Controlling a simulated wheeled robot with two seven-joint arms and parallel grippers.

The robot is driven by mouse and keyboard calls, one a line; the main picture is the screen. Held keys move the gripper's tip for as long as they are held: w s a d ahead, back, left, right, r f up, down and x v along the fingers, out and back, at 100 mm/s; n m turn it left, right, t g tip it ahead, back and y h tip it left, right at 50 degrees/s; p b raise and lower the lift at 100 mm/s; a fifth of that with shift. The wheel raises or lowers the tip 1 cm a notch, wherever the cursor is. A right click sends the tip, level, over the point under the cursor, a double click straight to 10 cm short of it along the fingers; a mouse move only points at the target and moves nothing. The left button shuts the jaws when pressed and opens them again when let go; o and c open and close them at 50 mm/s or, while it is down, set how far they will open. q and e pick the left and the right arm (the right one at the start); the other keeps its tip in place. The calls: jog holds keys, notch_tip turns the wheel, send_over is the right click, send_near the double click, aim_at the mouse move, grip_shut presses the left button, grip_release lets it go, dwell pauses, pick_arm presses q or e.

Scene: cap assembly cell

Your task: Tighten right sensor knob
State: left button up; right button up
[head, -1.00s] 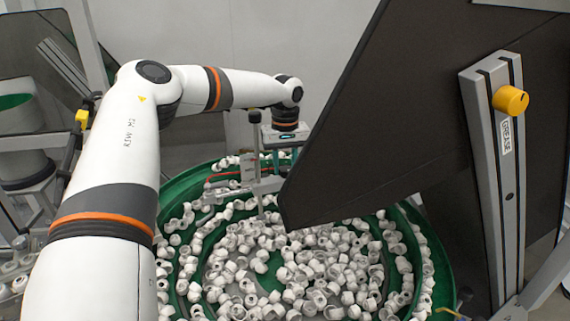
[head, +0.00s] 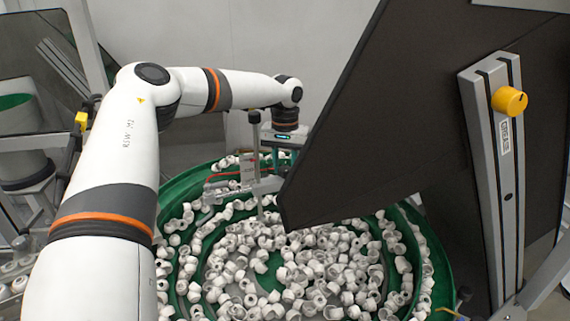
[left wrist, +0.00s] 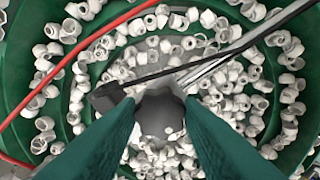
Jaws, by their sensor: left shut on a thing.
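My left gripper (head: 275,160) points down over the green bowl, beside the sensor bracket (head: 240,187). In the left wrist view its two green fingers (left wrist: 160,125) are shut on a dark grey, lobed knob (left wrist: 158,110). The knob sits by a black bar and a grey metal rail. In the head view the held knob is not clearly visible, with the fingers and bracket close together there. A separate post with a black top (head: 254,117) stands just left of the gripper. My right gripper is not in view.
A green feeder bowl (head: 440,265) full of white caps (head: 300,270) lies beneath. A large dark panel (head: 400,130) is close on the gripper's right. A grey upright with a yellow knob (head: 510,100) stands further right. A red cable (left wrist: 70,60) crosses the bowl.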

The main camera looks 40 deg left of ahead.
aim_at(285, 168)
pick_arm(q)
jog(key=shift+w+r, duration=0.15)
jog(key=shift+r, duration=0.1)
jog(key=o, duration=0.8)
jog(key=shift+o, duration=0.8)
jog(key=shift+f, duration=0.1)
notch_tip(285, 168, up, 12)
jog(key=b, duration=0.3)
